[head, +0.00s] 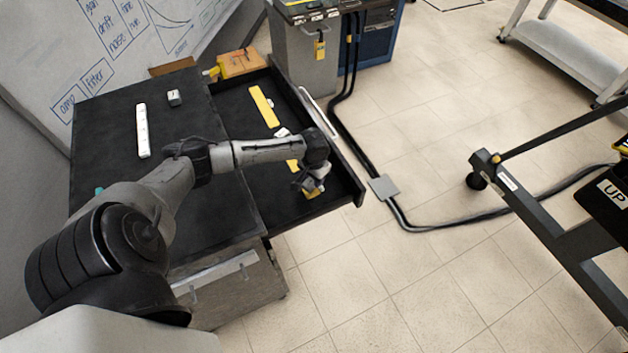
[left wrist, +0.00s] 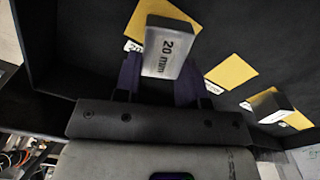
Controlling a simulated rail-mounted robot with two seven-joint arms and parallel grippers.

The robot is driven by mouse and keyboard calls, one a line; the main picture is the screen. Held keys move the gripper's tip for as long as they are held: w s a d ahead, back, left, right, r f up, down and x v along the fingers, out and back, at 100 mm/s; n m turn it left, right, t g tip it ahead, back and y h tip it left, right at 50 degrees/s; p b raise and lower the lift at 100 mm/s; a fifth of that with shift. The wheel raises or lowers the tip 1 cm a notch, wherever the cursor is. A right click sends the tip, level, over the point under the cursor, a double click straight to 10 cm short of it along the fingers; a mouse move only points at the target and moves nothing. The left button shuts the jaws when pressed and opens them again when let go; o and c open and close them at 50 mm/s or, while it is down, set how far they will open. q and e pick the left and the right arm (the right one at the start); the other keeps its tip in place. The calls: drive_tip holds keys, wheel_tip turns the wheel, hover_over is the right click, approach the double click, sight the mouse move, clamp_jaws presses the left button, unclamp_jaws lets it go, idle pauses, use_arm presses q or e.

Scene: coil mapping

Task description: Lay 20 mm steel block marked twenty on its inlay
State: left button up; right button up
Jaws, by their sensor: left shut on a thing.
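My left gripper (head: 309,184) hangs over the open dark drawer on the right side of the cabinet. In the left wrist view it (left wrist: 161,74) is shut on a steel block (left wrist: 170,48) marked "20 mm". The block appears held above the drawer floor. Behind it lies a yellow inlay (left wrist: 190,10), partly hidden by the block. A second yellow inlay (left wrist: 231,73) lies to the right and looks bare. In the head view my gripper mostly hides the block. My right gripper is not in view.
Another block (left wrist: 270,104) rests at a third yellow inlay (left wrist: 298,121). A long yellow strip (head: 264,105) lies farther back in the drawer (head: 347,172). On the black cabinet top are a white bar (head: 142,131) and a small grey block (head: 174,97).

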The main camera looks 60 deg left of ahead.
use_arm(q)
drive_tip(key=shift+f, duration=0.95)
drive_tip(key=shift+f, duration=0.1)
drive_tip(key=o, duration=0.9)
drive_tip(key=shift+f, duration=0.1)
drive_tip(key=shift+o, duration=0.2)
drive_tip(key=shift+r+p, duration=0.35)
drive_tip(key=shift+r, duration=3.6)
drive_tip(key=shift+d, duration=0.1)
